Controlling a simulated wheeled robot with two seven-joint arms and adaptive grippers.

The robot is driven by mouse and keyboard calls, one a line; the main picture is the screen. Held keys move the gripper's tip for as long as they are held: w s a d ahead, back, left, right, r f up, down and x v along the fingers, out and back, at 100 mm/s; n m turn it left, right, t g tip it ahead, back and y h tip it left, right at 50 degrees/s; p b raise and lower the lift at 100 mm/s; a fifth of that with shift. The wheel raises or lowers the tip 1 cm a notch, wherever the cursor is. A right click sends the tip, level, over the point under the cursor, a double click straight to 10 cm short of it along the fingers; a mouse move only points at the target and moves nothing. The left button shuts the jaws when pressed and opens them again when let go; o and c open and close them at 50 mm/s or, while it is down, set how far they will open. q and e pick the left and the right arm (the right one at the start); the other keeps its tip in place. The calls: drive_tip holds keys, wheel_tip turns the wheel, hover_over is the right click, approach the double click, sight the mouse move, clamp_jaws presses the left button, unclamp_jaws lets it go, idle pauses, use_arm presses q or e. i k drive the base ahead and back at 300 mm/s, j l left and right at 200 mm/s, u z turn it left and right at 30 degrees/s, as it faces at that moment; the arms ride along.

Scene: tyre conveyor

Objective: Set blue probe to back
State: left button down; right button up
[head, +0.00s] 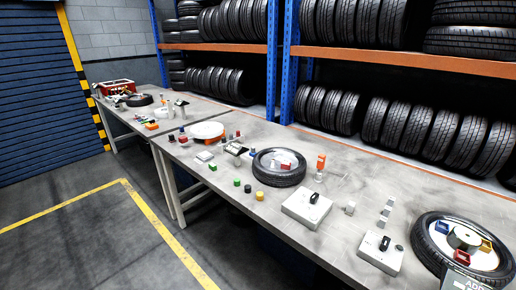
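No part is clearly readable as the blue probe from here. A small blue block (442,227) sits on the left of the white hub disc of the tyre (428,255) at the right end of the near table. A red block (462,257) and a yellow block (486,246) sit on the same disc. A small dark blue piece (171,138) stands at the far left of the near table. Two pale boxes with black knobs, a left one (300,212) and a right one (372,258), lie along the front edge.
The long grey table (240,226) also holds a middle tyre (278,180), a white disc on an orange base (207,131) and small coloured buttons. A second table (113,113) stands behind left. Tyre racks (400,58) line the back. The floor at left is clear.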

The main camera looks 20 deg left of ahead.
sight(253, 153)
drive_tip(key=i+j+z, duration=0.15)
drive_tip(key=j, duration=0.25)
drive_tip(key=j+z, duration=0.2)
drive_tip(key=j, duration=0.15)
drive_tip(key=i+j+z, duration=0.15)
drive_tip(key=j, duration=0.3)
